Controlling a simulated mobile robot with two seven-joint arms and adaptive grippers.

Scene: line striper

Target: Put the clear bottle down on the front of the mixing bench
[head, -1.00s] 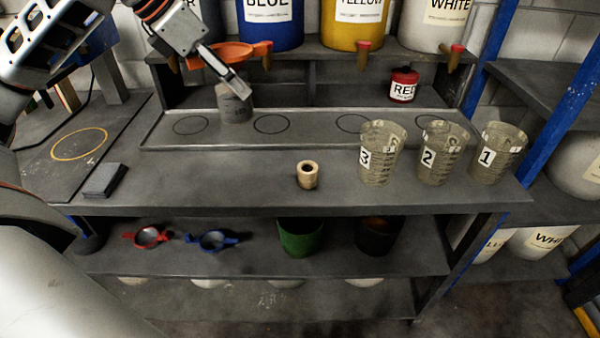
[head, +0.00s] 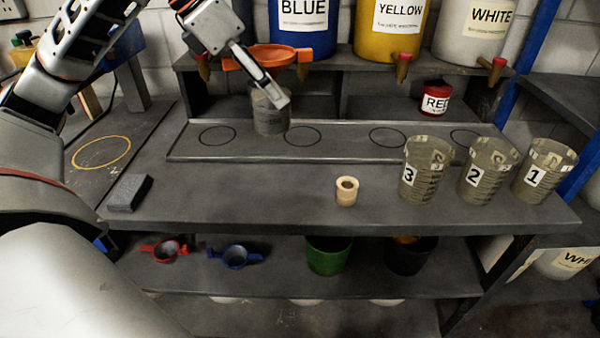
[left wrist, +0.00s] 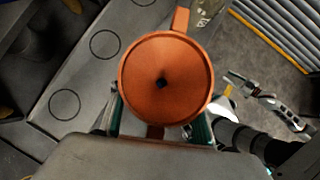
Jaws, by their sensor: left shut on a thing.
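The clear bottle (head: 270,115) looks like a grey see-through container. It shows upright over the long tray of the mixing bench (head: 240,190), between two ring marks; I cannot tell whether it touches the tray. An orange funnel (head: 266,57) shows above it, and from above in the left wrist view (left wrist: 165,80), where it hides the bottle. My left gripper (head: 272,92) is shut on the bottle, its finger crossing in front of the upper part. In the left wrist view, what looks like my right gripper (left wrist: 235,82) shows small at the right; its jaws are unclear.
On the bench front stand a tape roll (head: 346,191), a dark block (head: 129,193) and cups 3 (head: 425,170), 2 (head: 485,172) and 1 (head: 543,172). The bench front between block and roll is clear. A red can (head: 434,98) and tapped paint drums (head: 392,28) stand behind.

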